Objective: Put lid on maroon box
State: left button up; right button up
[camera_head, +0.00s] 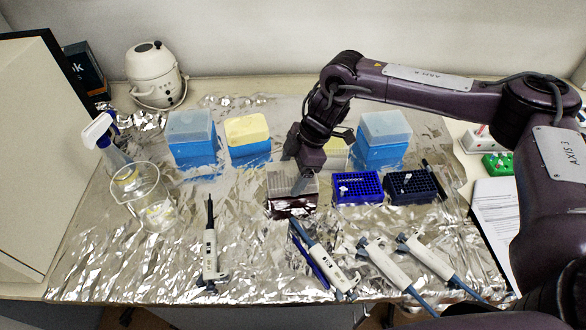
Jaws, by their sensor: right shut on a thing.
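The maroon box (285,208) sits on the foil-covered bench near the middle. A translucent pale lid (279,180) is at its top; I cannot tell whether it is fully seated or slightly above the box. My right gripper (301,187) comes down from above and is shut on the lid, its fingers at the lid's right half. The gripper hides part of the lid and the box's back edge. My left gripper is not in view.
A blue rack (357,188) and a dark navy rack (413,187) stand right of the box. Blue tip boxes (192,150) stand behind. Several pipettes (210,250) lie in front. A glass beaker (150,200) and spray bottle (112,150) stand at left.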

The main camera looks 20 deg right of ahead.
aim_at(295, 169)
jog(key=shift+f, duration=0.25)
dwell(0.3)
jog(key=o, duration=0.9)
jog(key=shift+o, duration=0.2)
jog(key=shift+d, duration=0.1)
jog(key=b+v, duration=0.1)
jog(key=v, duration=0.5)
jog(key=shift+d+r+b, duration=0.15)
jog(key=shift+r+b, duration=0.2)
jog(key=shift+r, duration=0.05)
jog(key=shift+d+r, duration=0.15)
jog(key=shift+r, duration=0.3)
